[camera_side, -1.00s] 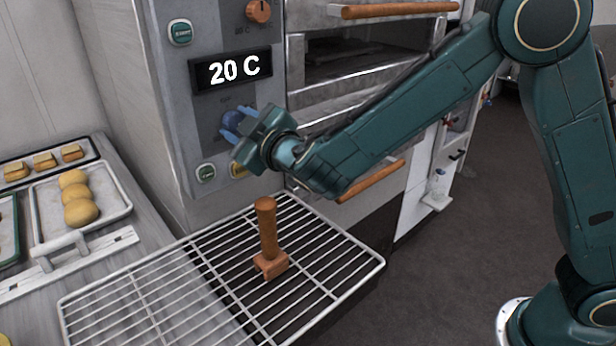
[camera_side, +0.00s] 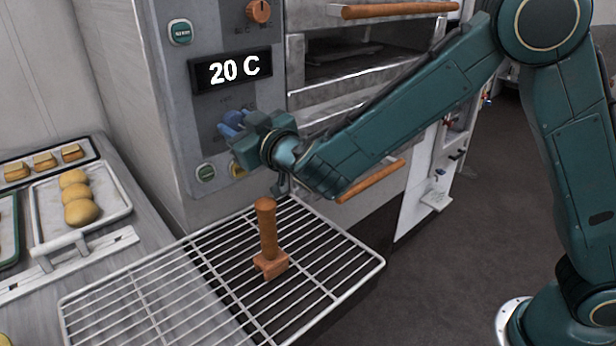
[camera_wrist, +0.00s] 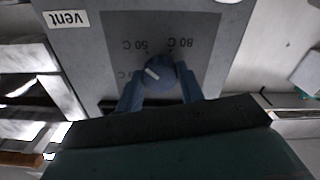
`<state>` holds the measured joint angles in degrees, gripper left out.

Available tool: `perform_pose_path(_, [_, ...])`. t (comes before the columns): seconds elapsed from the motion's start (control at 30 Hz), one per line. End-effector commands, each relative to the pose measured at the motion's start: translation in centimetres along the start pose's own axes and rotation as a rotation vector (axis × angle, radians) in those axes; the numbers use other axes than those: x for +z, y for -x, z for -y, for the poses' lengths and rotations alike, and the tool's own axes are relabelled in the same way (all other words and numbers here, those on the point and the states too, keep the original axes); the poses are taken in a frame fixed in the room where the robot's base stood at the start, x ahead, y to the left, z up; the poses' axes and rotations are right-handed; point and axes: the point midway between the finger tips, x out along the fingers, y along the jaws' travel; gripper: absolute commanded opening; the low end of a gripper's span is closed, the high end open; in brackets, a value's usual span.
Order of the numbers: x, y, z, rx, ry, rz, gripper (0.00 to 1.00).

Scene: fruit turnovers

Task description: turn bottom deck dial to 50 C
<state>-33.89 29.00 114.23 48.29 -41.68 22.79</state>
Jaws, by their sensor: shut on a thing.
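The blue bottom deck dial (camera_wrist: 160,72) shows in the wrist view between my gripper's blue fingers (camera_wrist: 161,82), which are shut on it. Its white mark points to the left side, near the 50 C label (camera_wrist: 134,46) and a partly hidden label; I cannot tell exactly where it points. The 80 C label (camera_wrist: 182,43) is to the right. In the side view my gripper (camera_side: 231,124) is at the oven's control panel (camera_side: 205,115), covering most of the dial. The display (camera_side: 231,70) above reads 20 C.
An orange dial (camera_side: 258,11) and a green button (camera_side: 180,32) sit higher on the panel. Below stands a wire rack (camera_side: 150,305) with an upright wooden-handled tool (camera_side: 267,230). Trays of baked goods (camera_side: 118,205) lie at left. Oven handles project at right.

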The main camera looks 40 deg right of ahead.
Motion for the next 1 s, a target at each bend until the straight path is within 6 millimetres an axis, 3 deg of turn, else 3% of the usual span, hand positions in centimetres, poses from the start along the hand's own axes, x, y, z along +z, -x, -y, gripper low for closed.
perform_pose_path(0.1, [0.1,0.0,0.0,-0.001,0.001,0.002,0.15])
perform_pose_path(0.13, [0.1,0.0,0.0,-0.001,0.002,0.002,0.41])
perform_pose_path(0.23, [0.1,0.0,0.0,-0.001,0.002,0.001,0.59])
perform_pose_path(0.67, [0.0,0.3,0.0,-0.001,0.002,0.001,0.59])
perform_pose_path(1.0, [0.0,3.1,0.1,-0.003,0.003,0.0,0.59])
